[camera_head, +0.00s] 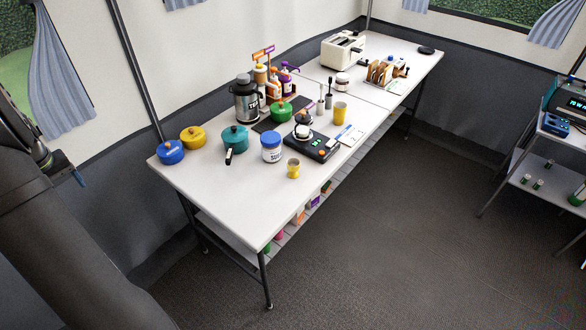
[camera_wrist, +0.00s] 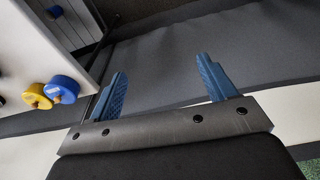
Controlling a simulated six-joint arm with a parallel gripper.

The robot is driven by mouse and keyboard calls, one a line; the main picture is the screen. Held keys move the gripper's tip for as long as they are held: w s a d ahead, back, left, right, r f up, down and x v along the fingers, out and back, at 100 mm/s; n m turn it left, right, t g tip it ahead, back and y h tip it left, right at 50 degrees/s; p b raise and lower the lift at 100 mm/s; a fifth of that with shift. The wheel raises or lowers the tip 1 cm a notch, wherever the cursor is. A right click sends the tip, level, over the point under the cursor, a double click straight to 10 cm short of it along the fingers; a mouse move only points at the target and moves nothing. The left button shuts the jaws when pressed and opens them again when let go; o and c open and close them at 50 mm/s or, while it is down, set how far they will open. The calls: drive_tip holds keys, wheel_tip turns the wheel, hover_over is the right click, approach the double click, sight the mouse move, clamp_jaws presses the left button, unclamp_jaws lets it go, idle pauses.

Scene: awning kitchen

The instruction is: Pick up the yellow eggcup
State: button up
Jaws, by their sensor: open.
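The yellow eggcup (camera_head: 293,168) is a small cup standing near the front edge of the white table (camera_head: 235,196), right of a white jar with a blue lid. It does not show in the wrist view. My gripper (camera_wrist: 161,85) has two blue fingers spread apart with nothing between them. It is at the far left, away from the table top and well apart from the eggcup. In the head view my arm fills the left edge, and a small blue part of the gripper (camera_head: 78,176) shows there.
Blue (camera_head: 170,152), yellow (camera_head: 193,139) and teal (camera_head: 235,138) pots stand at the table's left and back. The white jar (camera_head: 271,150) is close beside the eggcup; a black scale (camera_head: 312,147) is behind it. A taller yellow cup (camera_head: 340,112) stands farther back. The table's front left is clear.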

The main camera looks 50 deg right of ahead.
drive_tip(key=shift+c, duration=0.6)
drive_tip(key=s+d+m+h, duration=0.15)
drive_tip(key=d+m, duration=0.35)
drive_tip(key=d, duration=1.1)
drive_tip(key=m+g+h, duration=0.2)
drive_tip(key=m, duration=1.3)
hover_over(294, 165)
drive_tip(key=a, duration=0.5)
drive_tip(key=f, duration=0.1)
drive_tip(key=x, duration=1.1)
drive_tip(key=a+x, duration=0.1)
drive_tip(key=x, duration=0.5)
drive_tip(key=shift+f, duration=0.1)
drive_tip(key=c, duration=1.1)
drive_tip(key=shift+o, duration=0.2)
